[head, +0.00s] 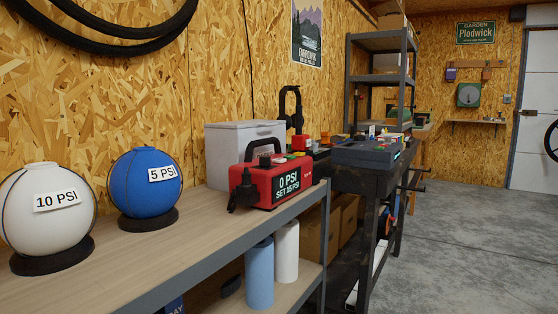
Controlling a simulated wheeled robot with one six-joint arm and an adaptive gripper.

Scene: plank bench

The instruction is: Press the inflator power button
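The inflator (275,184) is a red box with a black carry handle, standing on the plank bench (170,250) near its far end. Its dark front display reads "0 PSI" and "SET 15 PSI". Small coloured spots, one of them green, show on its top right of the handle. They are too small to tell which one is the power button. A black hose or nozzle part (243,190) hangs at its left end. My gripper is not in view.
A white ball (48,225) marked "10 PSI" and a blue ball (133,192) marked "5 PSI" sit on dark ring stands at left. A grey-white bin (222,150) stands behind the inflator. A dark, cluttered workbench (360,180) lies beyond. The concrete floor at right is clear.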

